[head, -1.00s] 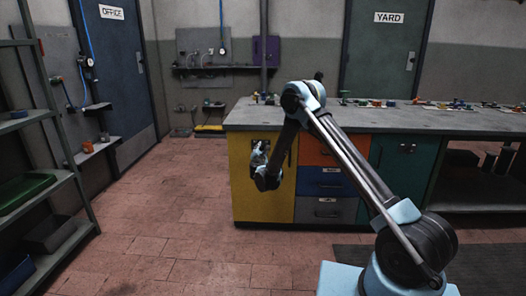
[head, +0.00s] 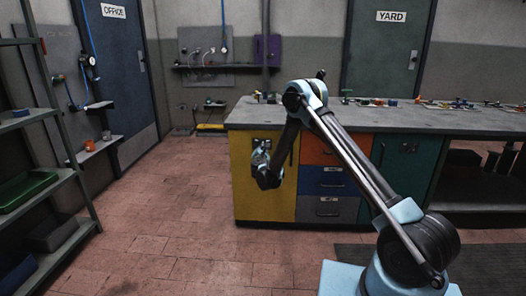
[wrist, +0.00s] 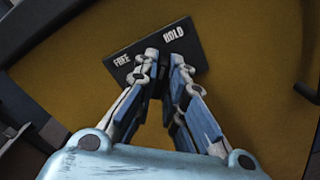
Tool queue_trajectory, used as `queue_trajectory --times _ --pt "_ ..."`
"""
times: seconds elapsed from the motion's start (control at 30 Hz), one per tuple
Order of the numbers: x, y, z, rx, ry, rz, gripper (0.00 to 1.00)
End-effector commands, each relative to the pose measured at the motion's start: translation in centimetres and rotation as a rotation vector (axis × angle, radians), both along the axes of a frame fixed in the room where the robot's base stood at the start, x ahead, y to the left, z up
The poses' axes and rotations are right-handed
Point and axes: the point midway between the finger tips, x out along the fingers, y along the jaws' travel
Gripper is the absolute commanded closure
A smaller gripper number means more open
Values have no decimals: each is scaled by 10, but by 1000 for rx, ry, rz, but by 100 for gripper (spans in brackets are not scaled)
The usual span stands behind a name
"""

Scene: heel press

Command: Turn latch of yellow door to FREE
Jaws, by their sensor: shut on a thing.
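The yellow door (head: 246,195) is at the left end of the workbench and fills most of the wrist view (wrist: 245,70). A dark plate (wrist: 146,46) on it carries the white words FREE at left and HOLD at right. My gripper (wrist: 165,60) is in front of this plate, its two fingers close together and shut on the latch. The latch itself is hidden between the fingertips, so I cannot tell which word it points to. In the head view my gripper (head: 260,158) is at the upper part of the yellow door.
Orange, blue and grey drawers (head: 322,181) and a teal door (head: 398,165) are right of the yellow door. Small items lie along the worktop (head: 350,117). A shelf rack (head: 60,185) stands at the left. The tiled floor between is clear.

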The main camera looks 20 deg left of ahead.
Motion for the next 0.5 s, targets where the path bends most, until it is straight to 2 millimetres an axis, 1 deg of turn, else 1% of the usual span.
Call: queue_trajectory --times 0.17,0.5 --pt "1 -1 0 -121 -28 -3 100" --pt "1 0 0 -431 -102 -4 100"
